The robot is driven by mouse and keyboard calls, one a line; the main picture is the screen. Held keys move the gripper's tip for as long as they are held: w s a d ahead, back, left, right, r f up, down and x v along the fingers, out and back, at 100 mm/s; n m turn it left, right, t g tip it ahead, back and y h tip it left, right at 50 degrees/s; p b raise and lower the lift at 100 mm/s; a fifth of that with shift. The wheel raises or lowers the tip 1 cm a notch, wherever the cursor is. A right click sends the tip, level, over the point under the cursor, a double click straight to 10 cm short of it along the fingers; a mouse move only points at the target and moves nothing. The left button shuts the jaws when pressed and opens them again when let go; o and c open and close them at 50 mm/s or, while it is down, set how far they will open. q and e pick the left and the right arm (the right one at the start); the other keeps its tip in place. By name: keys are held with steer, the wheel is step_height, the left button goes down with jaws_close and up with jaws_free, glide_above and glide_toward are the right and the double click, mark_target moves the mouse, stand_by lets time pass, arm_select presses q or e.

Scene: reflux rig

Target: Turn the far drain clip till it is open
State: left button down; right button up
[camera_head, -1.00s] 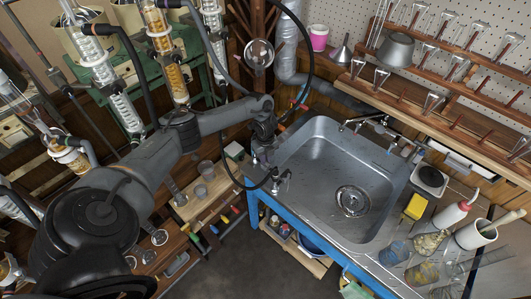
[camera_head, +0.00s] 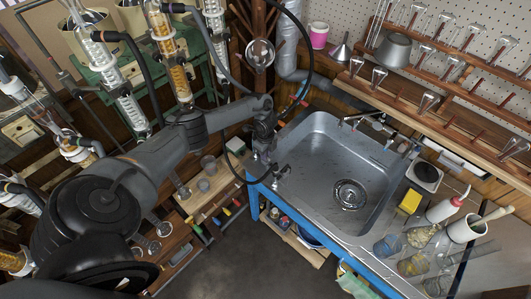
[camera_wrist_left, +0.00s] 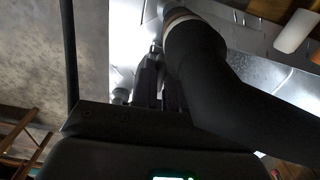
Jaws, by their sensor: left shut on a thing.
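My left gripper (camera_head: 265,157) is at the left rim of the steel sink (camera_head: 325,160), beside a black hose (camera_head: 239,172) that loops down there. In the left wrist view the fingers (camera_wrist_left: 158,72) are close together, with a small piece at their tips. They are shut on the far drain clip, which the fingers and wrist mostly hide, so I cannot tell how far it is turned. A small metal fitting (camera_head: 282,173) shows just in front of the gripper on the rim. My right gripper is not in view.
A thick black hose (camera_wrist_left: 200,50) runs close beside the fingers in the left wrist view. Glass condensers (camera_head: 165,45) stand at the left. The basin is empty.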

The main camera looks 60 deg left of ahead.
arm_select(q)
steer(key=c, duration=1.1)
jaws_free()
steer(key=shift+c, duration=0.2)
steer(key=shift+r, duration=0.15)
step_height(320, 180, up, 11)
steer(key=p, duration=0.2)
steer(key=shift+f, duration=0.2)
